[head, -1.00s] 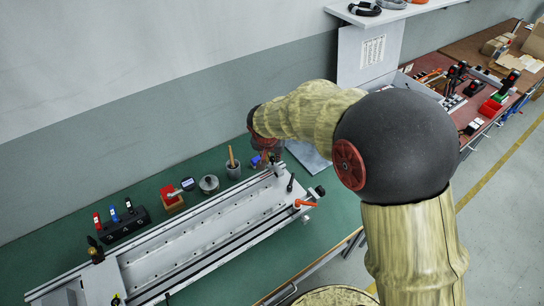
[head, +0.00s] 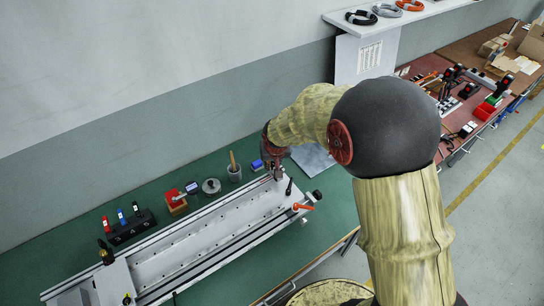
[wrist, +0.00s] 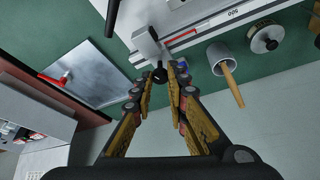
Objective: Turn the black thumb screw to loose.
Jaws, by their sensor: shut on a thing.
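The black thumb screw (wrist: 160,74) is a small dark knob at the end of a light grey block (wrist: 147,42) on the gantry's end. In the wrist view my gripper (wrist: 160,80) has its fingers on either side of the knob, shut on it. In the head view my gripper (head: 276,170) is at the back right corner of the long pale gantry (head: 200,240). My arm and gripper hide the thumb screw there. Its turn position cannot be read.
A grey cup with a wooden handle (head: 234,172) and a blue item (head: 257,165) stand behind. A grey plate (wrist: 95,72) lies on the green bench.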

